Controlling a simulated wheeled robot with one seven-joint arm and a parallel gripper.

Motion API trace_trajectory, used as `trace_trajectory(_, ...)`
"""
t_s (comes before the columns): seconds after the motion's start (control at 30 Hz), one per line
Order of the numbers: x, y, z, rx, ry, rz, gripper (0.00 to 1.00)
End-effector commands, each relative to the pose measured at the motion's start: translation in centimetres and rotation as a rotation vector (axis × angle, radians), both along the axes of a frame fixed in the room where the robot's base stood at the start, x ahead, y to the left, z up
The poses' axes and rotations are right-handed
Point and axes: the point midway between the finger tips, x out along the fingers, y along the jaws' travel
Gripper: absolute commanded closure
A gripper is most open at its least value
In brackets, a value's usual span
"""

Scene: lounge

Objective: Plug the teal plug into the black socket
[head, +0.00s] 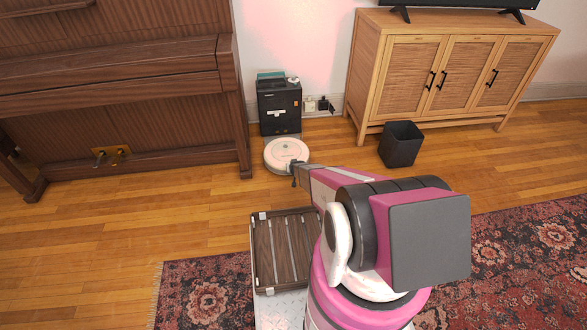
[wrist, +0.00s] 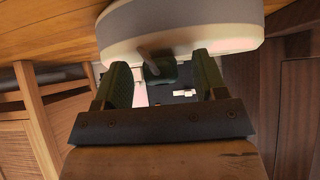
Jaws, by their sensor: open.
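My gripper (head: 296,176) is at the white robot vacuum in the head view. In the wrist view, which is upside down, my gripper (wrist: 163,78) is open. A small dark teal block, apparently the teal plug (wrist: 160,71), shows between the fingers with a gap on each side. A grey rod or cord runs from it across the vacuum. I cannot tell how deep it lies between the fingers. In the head view I cannot make the plug out. A small black socket (head: 323,103) is low on the wall, right of a pale one (head: 310,104).
The white vacuum (head: 286,154) sits before a black dock (head: 279,108) with a teal item (head: 270,76) on top. A piano (head: 120,110) stands left. A cabinet (head: 400,85) and a black bin (head: 401,146) stand right. Floor between dock and bin is clear.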

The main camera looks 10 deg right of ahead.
Motion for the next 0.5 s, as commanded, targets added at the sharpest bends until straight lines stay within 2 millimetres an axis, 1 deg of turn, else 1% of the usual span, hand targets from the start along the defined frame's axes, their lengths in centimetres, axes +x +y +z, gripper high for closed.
trace_trajectory(0.17, -1.2, 0.0, 1.1, 0.000, 0.000, 0.000, 0.35)
trace_trajectory(0.27, -2.3, 0.0, 2.1, 0.000, 0.000, 0.000, 0.35)
trace_trajectory(0.5, -5.7, 0.0, 5.3, 0.000, 0.000, 0.000, 0.35)
